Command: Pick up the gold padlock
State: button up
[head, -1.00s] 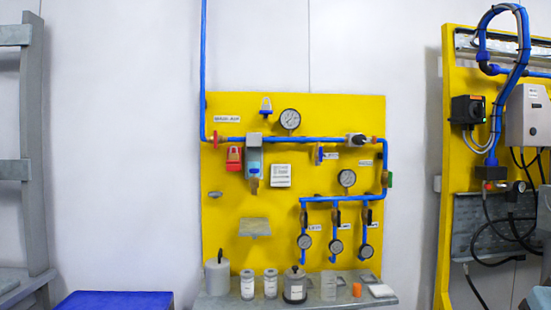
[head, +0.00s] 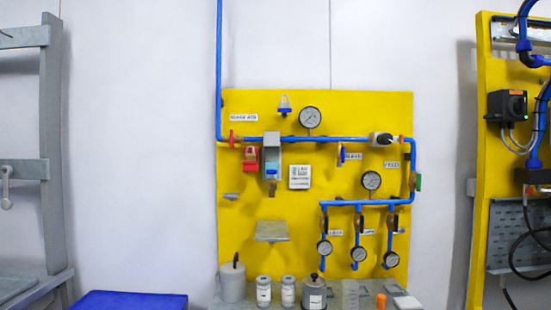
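I cannot make out a gold padlock for certain. A small brass-coloured piece (head: 272,188) hangs below the grey and blue unit (head: 272,158) on the yellow panel (head: 235,210); it is too small to tell whether it is a padlock. A red part (head: 251,158) sits just left of that unit, under the blue pipe. My gripper is not in view.
A grey shelf below the panel holds a light grey canister (head: 232,283), small jars (head: 264,291), a dark-lidded pot (head: 313,292) and an orange piece (head: 381,301). A blue box top (head: 130,300) is at lower left. A grey rack (head: 52,150) stands left, another yellow panel (head: 481,200) right.

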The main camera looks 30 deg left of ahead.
aim_at(248, 157)
jog(key=z, duration=0.1)
jog(key=i, duration=1.35)
jog(key=u, duration=1.75)
jog(key=i, duration=0.6)
jog(key=z, duration=0.15)
jog(key=k, duration=0.6)
jog(key=u, duration=0.1)
